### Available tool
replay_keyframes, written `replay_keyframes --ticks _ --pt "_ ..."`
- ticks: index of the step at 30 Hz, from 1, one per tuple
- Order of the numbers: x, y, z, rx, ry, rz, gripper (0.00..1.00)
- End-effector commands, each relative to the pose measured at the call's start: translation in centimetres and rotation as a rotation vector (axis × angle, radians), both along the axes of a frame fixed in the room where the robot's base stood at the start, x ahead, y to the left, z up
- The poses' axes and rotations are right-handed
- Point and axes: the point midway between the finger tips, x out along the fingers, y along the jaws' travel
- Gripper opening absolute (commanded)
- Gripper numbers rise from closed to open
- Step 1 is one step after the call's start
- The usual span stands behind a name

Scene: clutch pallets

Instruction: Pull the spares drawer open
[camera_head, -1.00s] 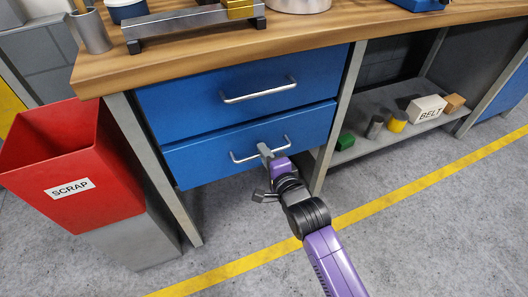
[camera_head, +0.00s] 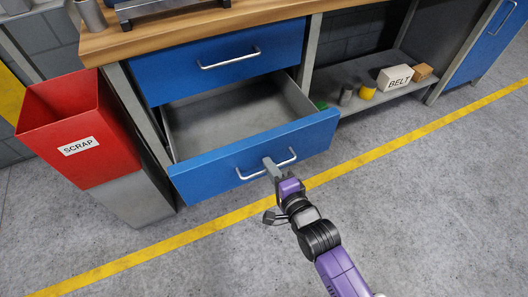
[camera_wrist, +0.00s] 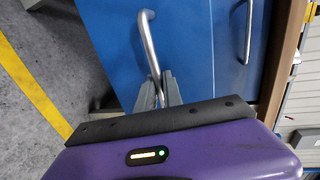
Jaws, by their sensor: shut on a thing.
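The lower blue drawer (camera_head: 255,155) stands pulled well out of the bench in the head view, and its grey inside looks empty. Its front carries a silver bar handle (camera_head: 281,168). My gripper (camera_head: 270,165) is shut on that handle near its middle. In the wrist view the fingers (camera_wrist: 162,92) close around the handle bar (camera_wrist: 148,40), against the blue drawer front. The upper blue drawer (camera_head: 170,68) is closed, with its own silver handle (camera_head: 229,60).
A red scrap bin (camera_head: 75,130) stands left of the drawers. A low shelf (camera_head: 365,100) at the right holds a belt box (camera_head: 394,78), a yellow-topped can (camera_head: 367,91) and other small items. The floor in front is open, crossed by a yellow line (camera_head: 400,134).

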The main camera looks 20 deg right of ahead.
Motion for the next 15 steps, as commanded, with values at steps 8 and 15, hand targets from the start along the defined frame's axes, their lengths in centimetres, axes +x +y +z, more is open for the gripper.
replay_keyframes --ticks 8,15 --pt "-1.58 -0.09 -0.11 -0.001 0.002 -0.002 0.0" --pt "-1.57 -0.1 -0.14 -0.001 0.002 -0.002 0.0"
